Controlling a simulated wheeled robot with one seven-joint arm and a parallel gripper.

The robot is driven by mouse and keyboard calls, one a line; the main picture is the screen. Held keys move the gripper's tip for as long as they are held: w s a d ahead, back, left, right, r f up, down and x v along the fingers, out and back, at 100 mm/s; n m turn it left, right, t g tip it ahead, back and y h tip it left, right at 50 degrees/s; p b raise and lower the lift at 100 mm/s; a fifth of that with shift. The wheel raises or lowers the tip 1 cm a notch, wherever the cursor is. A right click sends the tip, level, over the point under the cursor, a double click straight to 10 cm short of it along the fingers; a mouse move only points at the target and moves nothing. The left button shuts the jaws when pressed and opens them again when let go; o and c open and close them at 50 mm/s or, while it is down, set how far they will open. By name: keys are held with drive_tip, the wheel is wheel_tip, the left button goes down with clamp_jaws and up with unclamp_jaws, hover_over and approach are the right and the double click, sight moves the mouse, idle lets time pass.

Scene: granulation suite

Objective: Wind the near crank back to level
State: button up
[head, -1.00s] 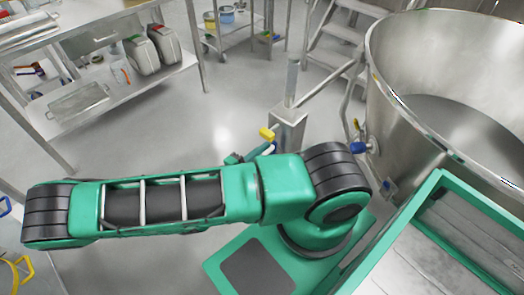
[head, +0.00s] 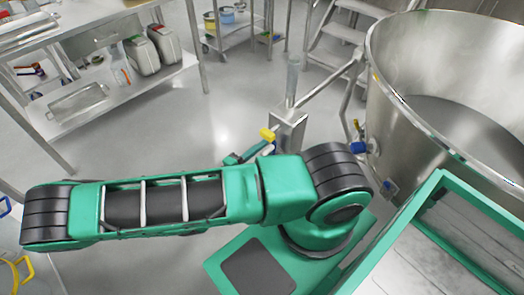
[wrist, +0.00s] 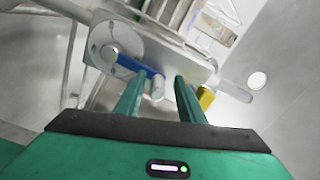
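The near crank shows in the wrist view as a blue arm (wrist: 149,68) on a round pale disc (wrist: 115,48), with a pale grip peg (wrist: 157,88) at its end. The blue arm slopes down to the right in that view. My gripper (wrist: 159,80) is open, with its two green fingers apart and the peg between their tips; I cannot tell whether either finger touches it. A yellow handle (wrist: 206,97) lies just right of the right finger. In the head view, the steel housing (head: 289,131) with a yellow handle (head: 267,134) stands beyond my arm, which hides most of the crank.
A large steel vessel (head: 395,120) with a blue-handled fitting (head: 358,147) stands at the right. A steel bench (head: 120,95) with containers is at the left, and a small cart (head: 232,42) and steps (head: 335,35) are behind. The floor (head: 190,120) between is clear.

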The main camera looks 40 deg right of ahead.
drive_tip(key=s+a, duration=0.1)
drive_tip(key=a, duration=0.9)
drive_tip(key=shift+a, duration=0.4)
drive_tip(key=shift+s, duration=0.1)
drive_tip(key=s+d+r+n+y, duration=0.4)
drive_tip(key=r+n+y, duration=0.2)
drive_tip(key=r+n, duration=0.2)
drive_tip(key=s+d+r+n+g+y, duration=0.1)
drive_tip(key=s+d+r+n+y, duration=0.3)
drive_tip(key=r+n+y, duration=0.2)
drive_tip(key=s+d+r+n+g+y, duration=0.1)
drive_tip(key=s+d+r+n+y, duration=0.3)
drive_tip(key=r+n, duration=0.6)
drive_tip(key=shift+s+d+r+n+y, duration=0.15)
drive_tip(key=shift+s+r+n+y, duration=0.2)
drive_tip(key=shift+r+y, duration=1.15)
drive_tip(key=shift+r+h, duration=0.45)
drive_tip(key=shift+h, duration=0.05)
